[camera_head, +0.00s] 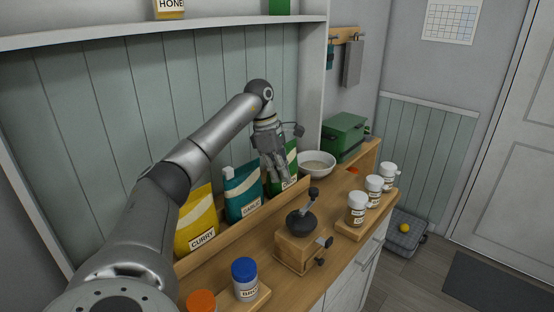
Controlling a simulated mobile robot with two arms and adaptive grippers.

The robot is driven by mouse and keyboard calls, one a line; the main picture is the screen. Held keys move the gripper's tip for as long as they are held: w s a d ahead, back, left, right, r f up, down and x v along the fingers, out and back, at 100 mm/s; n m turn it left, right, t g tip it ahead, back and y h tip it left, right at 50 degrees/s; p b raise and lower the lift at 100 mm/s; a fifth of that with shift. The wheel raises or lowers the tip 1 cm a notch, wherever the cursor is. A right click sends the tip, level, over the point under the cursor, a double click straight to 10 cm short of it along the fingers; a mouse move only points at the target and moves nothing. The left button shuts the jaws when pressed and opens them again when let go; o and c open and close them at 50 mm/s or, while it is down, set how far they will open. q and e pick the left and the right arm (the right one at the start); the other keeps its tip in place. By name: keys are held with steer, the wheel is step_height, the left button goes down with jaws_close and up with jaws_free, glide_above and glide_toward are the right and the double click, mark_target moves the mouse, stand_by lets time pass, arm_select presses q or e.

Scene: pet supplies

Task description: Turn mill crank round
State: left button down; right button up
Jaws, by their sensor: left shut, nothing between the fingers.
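The mill (298,247) stands on the wooden counter, a wooden box with a dark domed top. Its crank (309,205) rises from the dome and ends in a dark knob at the upper right. My left gripper (284,186) hangs behind and to the left of the mill, pointing down in front of a green bag. Its fingers are shut and empty, apart from the crank. My right gripper is not in the picture.
Yellow (196,222) and teal (243,193) bags stand behind a low wooden rail. A blue-lidded jar (245,280) stands at front left.

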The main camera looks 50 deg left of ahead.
arm_select(q)
steer(key=d+f, duration=0.1)
steer(key=w+d+f+p, duration=0.1)
steer(key=w+d+p, duration=0.1)
steer(key=d, duration=0.1)
steer(key=shift+w+f, duration=0.25)
steer(key=shift+f, duration=0.15)
steer(key=shift+w+d+p, duration=0.6)
steer(key=shift+w+p, duration=0.1)
steer(key=shift+p, duration=0.05)
